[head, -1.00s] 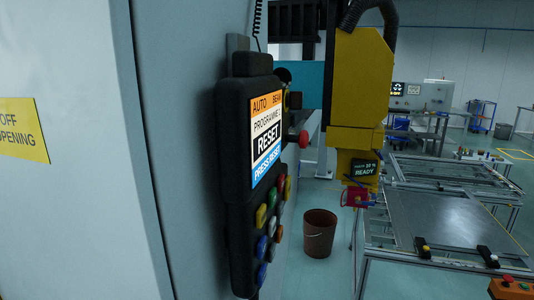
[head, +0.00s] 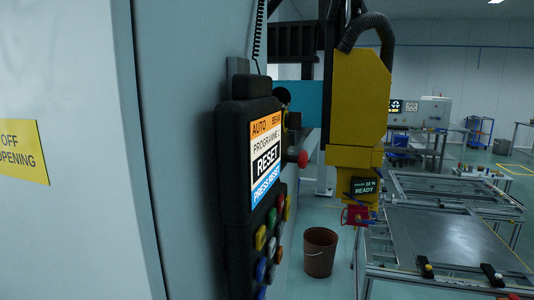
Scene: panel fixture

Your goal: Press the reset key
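A black control pendant (head: 233,180) is mounted on the grey cabinet wall, seen at a steep angle. Its screen (head: 266,160) reads AUTO, BEAM, PROGRAMME, RESET and PRESS RESET. Below the screen are several coloured keys, among them a yellow key (head: 260,237), a green key (head: 271,218) and a red key (head: 280,203). I cannot tell from the labels which key is reset. A red knob (head: 302,159) sticks out at the pendant's right side. Neither of my grippers is in view.
A yellow machine head (head: 358,100) with a small READY display hangs right of the pendant. Metal worktables (head: 450,235) fill the right. A yellow sign (head: 22,150) is on the left panel.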

